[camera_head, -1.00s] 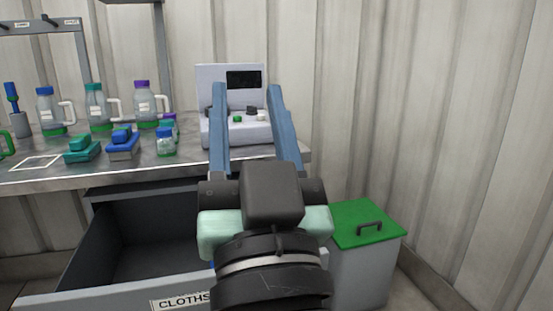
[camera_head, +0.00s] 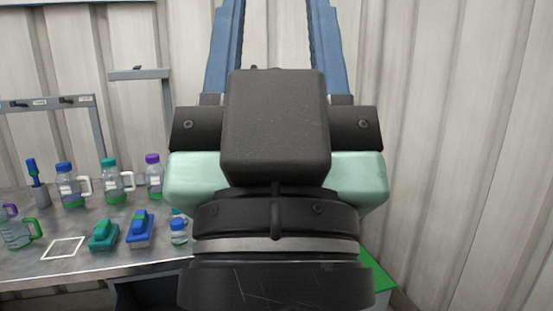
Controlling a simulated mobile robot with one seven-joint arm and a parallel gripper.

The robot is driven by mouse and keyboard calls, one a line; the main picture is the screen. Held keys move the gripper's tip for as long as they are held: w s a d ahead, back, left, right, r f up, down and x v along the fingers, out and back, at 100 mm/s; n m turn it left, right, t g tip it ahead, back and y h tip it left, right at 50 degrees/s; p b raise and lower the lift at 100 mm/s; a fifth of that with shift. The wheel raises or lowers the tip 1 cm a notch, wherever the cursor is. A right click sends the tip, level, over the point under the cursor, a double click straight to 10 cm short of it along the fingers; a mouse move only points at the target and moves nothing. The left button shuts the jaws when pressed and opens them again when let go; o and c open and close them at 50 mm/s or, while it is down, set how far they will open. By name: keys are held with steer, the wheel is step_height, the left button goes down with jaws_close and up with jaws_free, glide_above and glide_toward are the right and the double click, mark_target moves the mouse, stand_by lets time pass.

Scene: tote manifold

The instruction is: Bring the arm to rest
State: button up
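My gripper (camera_head: 278,40) is raised close to the camera, its two long blue fingers pointing up and spread wide apart. Nothing shows between the fingers in the visible part, only the pale corrugated wall. The fingertips run out of the top of the picture. The black wrist and mint-green housing fill the middle of the view and hide what stands behind them.
The metal bench (camera_head: 100,268) at left holds several bottles, including a purple-capped one (camera_head: 154,176). A blue block-shaped tool (camera_head: 139,230) and a teal one (camera_head: 104,236) lie by a white square outline (camera_head: 62,248). A green lid (camera_head: 376,280) shows at lower right.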

step_height(320, 180, up, 14)
steer(key=p, duration=1.1)
steer(key=shift+f, duration=0.25)
